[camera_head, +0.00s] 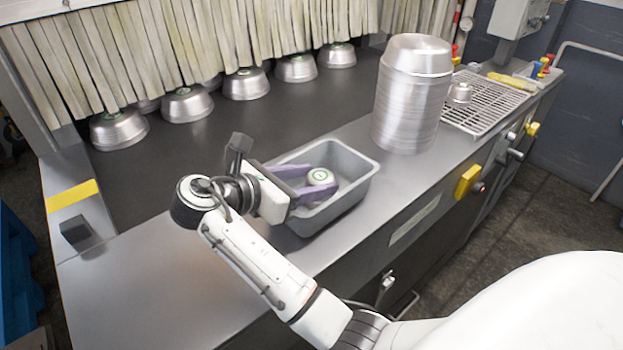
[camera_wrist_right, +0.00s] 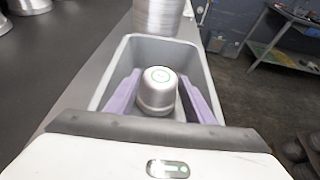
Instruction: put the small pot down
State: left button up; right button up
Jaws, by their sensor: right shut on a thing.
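The small pot (camera_head: 320,176) is a silver metal pot, bottom up, with a green ring on its top. It is inside the grey bin (camera_head: 357,163) on the front ledge. My right gripper (camera_head: 306,184) reaches down into the bin, its purple fingers shut on the pot's sides. In the right wrist view the pot (camera_wrist_right: 157,90) sits between the two fingers, inside the bin walls (camera_wrist_right: 195,62). I cannot tell whether the pot touches the bin floor. My left gripper is not in view.
A tall stack of silver pans (camera_head: 412,95) stands right of the bin. Beyond it, a small metal piece (camera_head: 459,93) sits on a wire rack (camera_head: 487,105). Several upturned pans (camera_head: 246,84) lie on the dark belt near the strip curtain (camera_head: 150,45).

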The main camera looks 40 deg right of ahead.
jog(key=o, duration=1)
jog(key=shift+f, duration=0.1)
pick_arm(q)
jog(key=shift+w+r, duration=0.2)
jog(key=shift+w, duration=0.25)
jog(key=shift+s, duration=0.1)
pick_arm(e)
jog(key=shift+a+r, duration=0.2)
jog(key=shift+a, duration=0.15)
jog(key=v, duration=0.7)
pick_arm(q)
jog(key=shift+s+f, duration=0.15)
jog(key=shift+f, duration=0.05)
pick_arm(e)
jog(key=shift+d, duration=0.1)
